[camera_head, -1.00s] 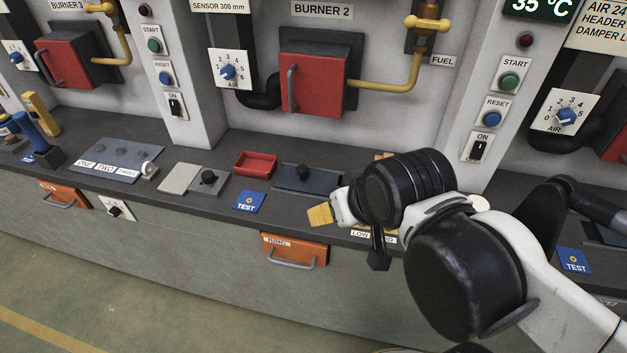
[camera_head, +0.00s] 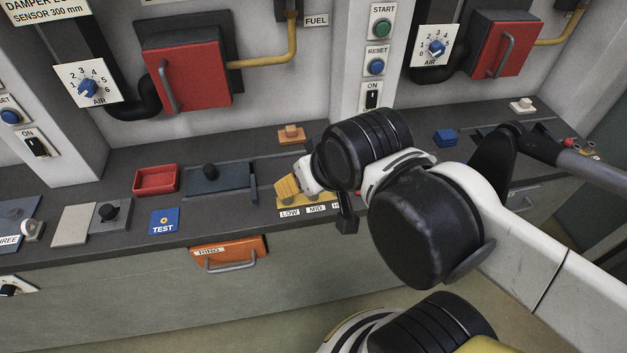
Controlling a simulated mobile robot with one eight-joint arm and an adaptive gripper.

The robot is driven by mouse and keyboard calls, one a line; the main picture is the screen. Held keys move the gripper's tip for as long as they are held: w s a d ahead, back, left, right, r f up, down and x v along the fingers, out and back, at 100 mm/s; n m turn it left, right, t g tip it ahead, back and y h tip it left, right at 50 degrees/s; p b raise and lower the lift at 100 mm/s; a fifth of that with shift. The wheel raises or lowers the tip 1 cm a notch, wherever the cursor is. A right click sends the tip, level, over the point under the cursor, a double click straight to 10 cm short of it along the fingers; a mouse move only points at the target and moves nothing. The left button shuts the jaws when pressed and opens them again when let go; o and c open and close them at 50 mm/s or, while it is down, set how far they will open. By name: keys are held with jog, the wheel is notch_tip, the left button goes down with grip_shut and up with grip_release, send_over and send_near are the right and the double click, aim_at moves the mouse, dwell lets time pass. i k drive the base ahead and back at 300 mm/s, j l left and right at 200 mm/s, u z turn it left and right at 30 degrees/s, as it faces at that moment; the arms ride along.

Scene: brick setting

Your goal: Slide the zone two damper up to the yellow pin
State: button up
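Nothing in view is clearly marked as the zone two damper, and I cannot make out a yellow pin. My wrist is above the bench at this strip. My gripper's fingers cannot be made out, so its opening and contact are unclear.
A red tray (camera_head: 156,193), a blue TEST plate (camera_head: 164,222) and a grey plate with a black knob (camera_head: 110,213) lie to the left. An orange drawer (camera_head: 229,252) is below the bench edge. An orange block (camera_head: 291,135) stands behind my wrist.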

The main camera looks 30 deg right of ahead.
aim_at(210, 179)
jog(key=l+u, duration=0.45)
jog(key=l, duration=0.2)
jog(key=i+l+u, duration=0.2)
jog(key=i+u, duration=0.15)
jog(key=u, duration=0.15)
